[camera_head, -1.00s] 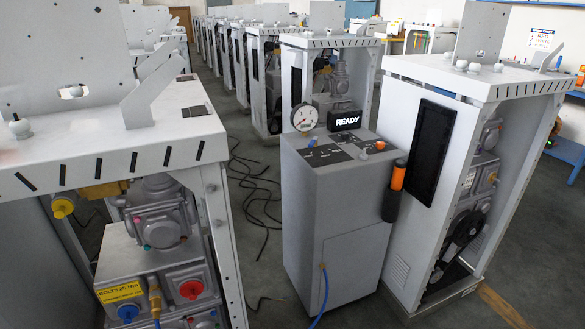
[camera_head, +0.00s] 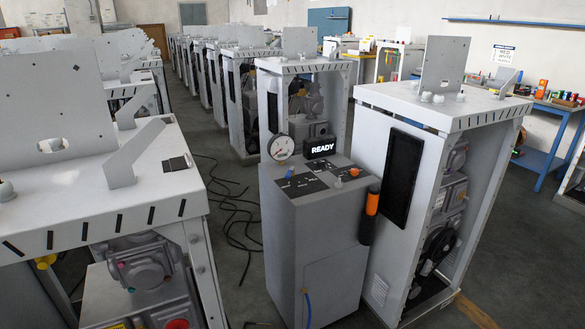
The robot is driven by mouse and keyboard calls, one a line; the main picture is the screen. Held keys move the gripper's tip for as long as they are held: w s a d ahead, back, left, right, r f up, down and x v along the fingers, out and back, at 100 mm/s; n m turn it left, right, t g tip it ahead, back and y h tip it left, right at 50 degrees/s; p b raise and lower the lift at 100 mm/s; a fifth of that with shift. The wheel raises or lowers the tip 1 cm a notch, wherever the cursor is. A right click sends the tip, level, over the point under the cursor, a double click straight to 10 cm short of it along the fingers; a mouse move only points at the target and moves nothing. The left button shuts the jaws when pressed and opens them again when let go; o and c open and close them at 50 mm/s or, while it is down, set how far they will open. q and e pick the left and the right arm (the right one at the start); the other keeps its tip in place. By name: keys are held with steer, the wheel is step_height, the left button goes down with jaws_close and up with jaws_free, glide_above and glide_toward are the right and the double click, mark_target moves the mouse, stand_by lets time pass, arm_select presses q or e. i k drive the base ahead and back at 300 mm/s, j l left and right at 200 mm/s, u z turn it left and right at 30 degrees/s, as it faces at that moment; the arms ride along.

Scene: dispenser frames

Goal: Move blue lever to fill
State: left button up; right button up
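The blue lever (camera_head: 289,174) is a small blue-tipped handle on the left part of the sloped top panel (camera_head: 305,185) of a grey cabinet (camera_head: 310,240). The lettering around the lever is too small to read. Neither of my grippers shows in the view.
White dispenser frames stand close on the left (camera_head: 100,200) and right (camera_head: 440,108) of the cabinet. An orange-handled tool (camera_head: 373,201) hangs in a black holder on the cabinet's right side. Black cables (camera_head: 232,205) lie on the floor to the left.

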mark_target(291, 172)
steer(key=i+l+u, duration=0.15)
steer(key=i+l, duration=0.2)
steer(key=i+l+u, duration=0.15)
steer(key=i+l, duration=0.2)
steer(key=l, duration=0.15)
steer(key=i+l+u, duration=0.15)
steer(key=i+l, duration=0.2)
steer(key=l, duration=0.1)
